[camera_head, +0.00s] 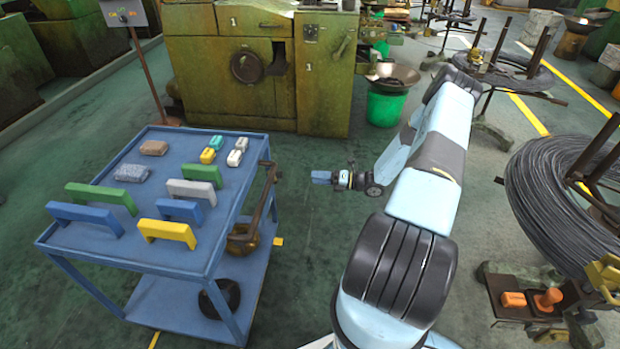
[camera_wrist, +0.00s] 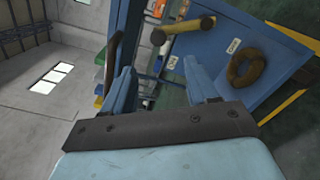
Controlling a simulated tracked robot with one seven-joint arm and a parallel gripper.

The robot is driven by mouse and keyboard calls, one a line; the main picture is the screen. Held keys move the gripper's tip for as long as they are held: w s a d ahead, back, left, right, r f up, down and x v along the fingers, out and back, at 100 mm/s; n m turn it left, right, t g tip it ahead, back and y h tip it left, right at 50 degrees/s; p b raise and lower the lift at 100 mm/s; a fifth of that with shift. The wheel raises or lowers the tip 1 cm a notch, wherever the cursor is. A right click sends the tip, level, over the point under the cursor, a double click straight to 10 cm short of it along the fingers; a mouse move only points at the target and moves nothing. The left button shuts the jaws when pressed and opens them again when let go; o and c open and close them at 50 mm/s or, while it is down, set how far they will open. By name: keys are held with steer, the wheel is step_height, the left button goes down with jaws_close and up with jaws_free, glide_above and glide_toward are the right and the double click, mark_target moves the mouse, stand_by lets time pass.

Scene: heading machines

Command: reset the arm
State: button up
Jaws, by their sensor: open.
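My arm is light blue and black. It rises from the bottom of the head view, bends at the upper right and folds back towards the picture's middle. My gripper (camera_head: 322,177) points left there, above the floor to the right of the blue cart (camera_head: 130,247), apart from it. In the wrist view my gripper's two blue fingers (camera_wrist: 163,77) stand spread apart with nothing held between them. The wrist view is tilted.
The cart carries green, blue and yellow handles and small blocks. A green machine (camera_head: 250,65) and green bucket (camera_head: 387,105) stand behind. Wire coils (camera_head: 560,200) lie to the right. Orange parts (camera_head: 513,299) lie at the lower right. Floor between cart and arm is clear.

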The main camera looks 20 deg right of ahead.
steer(key=shift+s+d, duration=0.1)
steer(key=shift+d, duration=0.05)
stand_by(0.4)
steer(key=s+a+r+n+g+h, duration=0.35)
steer(key=r+n, duration=0.35)
steer(key=r, duration=0.4)
steer(key=s+a+r+n+g+h, duration=0.2)
steer(key=s+a+r+n+g, duration=0.15)
steer(key=r+n, duration=0.55)
steer(key=s+a+r+n+g+h, duration=0.25)
steer(key=a+r+n, duration=0.2)
steer(key=r, duration=0.95)
steer(key=s+a+r+n+t+h, duration=0.1)
steer(key=s+r+n+t+h, duration=0.2)
steer(key=s+r+n, duration=0.5)
steer(key=s+a+r+n+t+h, duration=0.1)
steer(key=s+r+n+t+h, duration=0.2)
steer(key=s+r+n, duration=0.5)
steer(key=s+r+h, duration=0.1)
steer(key=s+r, duration=0.2)
steer(key=s, duration=0.5)
steer(key=shift+a, duration=0.15)
